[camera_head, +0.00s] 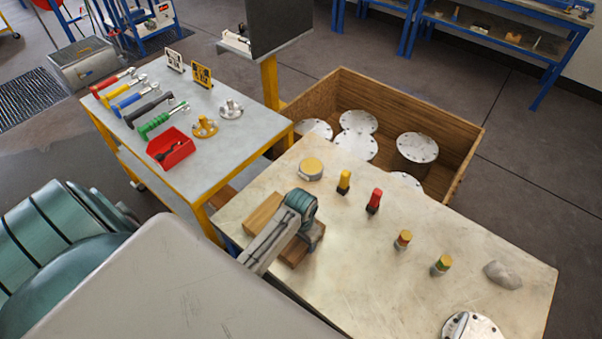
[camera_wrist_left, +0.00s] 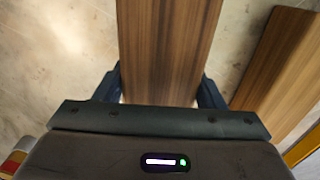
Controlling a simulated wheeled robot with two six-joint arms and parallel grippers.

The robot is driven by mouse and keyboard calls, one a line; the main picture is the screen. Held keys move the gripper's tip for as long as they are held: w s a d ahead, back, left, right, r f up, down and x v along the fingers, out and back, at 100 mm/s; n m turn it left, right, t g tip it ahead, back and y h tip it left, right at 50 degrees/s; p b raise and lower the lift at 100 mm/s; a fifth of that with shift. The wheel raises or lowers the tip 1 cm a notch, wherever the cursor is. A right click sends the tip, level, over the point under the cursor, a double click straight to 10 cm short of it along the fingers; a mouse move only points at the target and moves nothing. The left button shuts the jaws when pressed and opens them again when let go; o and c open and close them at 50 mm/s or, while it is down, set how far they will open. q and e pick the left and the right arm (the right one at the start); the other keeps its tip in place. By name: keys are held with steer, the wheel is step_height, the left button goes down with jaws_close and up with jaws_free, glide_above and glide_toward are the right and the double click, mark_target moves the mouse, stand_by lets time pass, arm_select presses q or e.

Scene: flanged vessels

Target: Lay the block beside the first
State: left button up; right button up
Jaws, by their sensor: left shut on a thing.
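One wooden block (camera_head: 263,213) lies on the pale worktable (camera_head: 390,270), near its left end. It also shows at the right of the left wrist view (camera_wrist_left: 285,60). My left gripper (camera_head: 308,236) is shut on a second wooden block (camera_head: 291,252), which fills the middle of the left wrist view (camera_wrist_left: 168,45) between the two fingers. The held block is beside the first, with a gap showing between them, and is slightly angled to it in the wrist view. The arm covers part of both blocks. I cannot tell whether the held block touches the table. My right gripper is not in view.
A round tin (camera_head: 311,169), a yellow-topped bottle (camera_head: 343,182), a red one (camera_head: 374,201) and two banded ones (camera_head: 403,240) (camera_head: 441,265) stand on the table. A grey lump (camera_head: 503,274) lies right. A wooden crate (camera_head: 455,150) with metal discs is behind; a tool cart (camera_head: 205,170) stands left.

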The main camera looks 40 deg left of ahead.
arm_select(q)
steer(key=o, duration=1.2)
step_height(320, 180, up, 11)
steer(key=b, duration=0.2)
steer(key=shift+b, duration=0.3)
steer(key=shift+r, duration=0.6)
